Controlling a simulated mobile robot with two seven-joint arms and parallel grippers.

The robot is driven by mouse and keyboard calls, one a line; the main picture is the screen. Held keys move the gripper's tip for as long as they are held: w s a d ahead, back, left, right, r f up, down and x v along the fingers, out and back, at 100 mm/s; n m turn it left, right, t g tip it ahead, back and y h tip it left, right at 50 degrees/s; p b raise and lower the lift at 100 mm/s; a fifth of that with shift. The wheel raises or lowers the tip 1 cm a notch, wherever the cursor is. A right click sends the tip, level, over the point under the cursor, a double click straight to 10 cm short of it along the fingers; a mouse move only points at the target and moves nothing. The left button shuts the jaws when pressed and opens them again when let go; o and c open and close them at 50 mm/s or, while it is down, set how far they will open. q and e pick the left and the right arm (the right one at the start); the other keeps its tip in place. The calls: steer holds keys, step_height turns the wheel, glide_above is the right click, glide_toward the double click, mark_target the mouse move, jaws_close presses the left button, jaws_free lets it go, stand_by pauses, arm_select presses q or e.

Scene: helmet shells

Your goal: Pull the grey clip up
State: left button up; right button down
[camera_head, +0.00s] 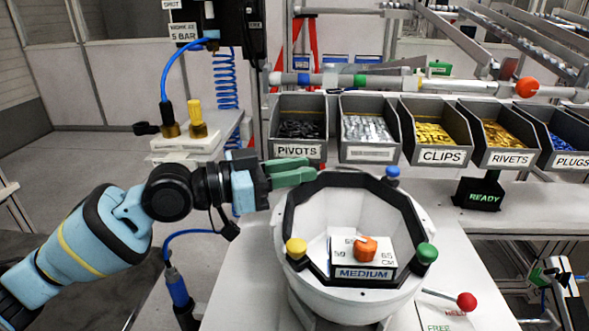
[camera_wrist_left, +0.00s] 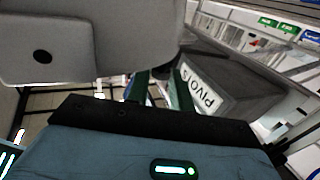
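My left gripper (camera_head: 303,174) reaches in from the left with its green fingers at the back-left rim of a white helmet shell (camera_head: 292,262). In the left wrist view the two dark green fingers (camera_wrist_left: 161,84) stand apart with a gap between them. A small dark shape shows near their tips; I cannot tell what it is. A large grey rounded surface with a dark hole (camera_wrist_left: 85,50) fills the upper left there. I cannot clearly make out the grey clip; the fingers may hide it. My right gripper is not in view.
The shell has a black rim with yellow (camera_head: 296,248), blue (camera_head: 392,172) and green (camera_head: 427,253) knobs. Inside is a block marked MEDIUM (camera_head: 364,273) with an orange knob (camera_head: 365,249). Behind stands a row of bins, including PIVOTS (camera_head: 298,151), close beyond my fingers. A red ball-ended lever (camera_head: 466,301) is at front right.

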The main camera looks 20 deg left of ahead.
arm_select(q)
jaws_close()
steer(key=shift+r+p, duration=0.3)
steer(key=shift+r, duration=0.3)
steer(key=shift+o, duration=2.4)
jaws_free()
steer(key=b+v, duration=0.3)
steer(key=v, duration=0.4)
steer(key=shift+s+a, duration=0.25)
steer(key=shift+a, duration=0.1)
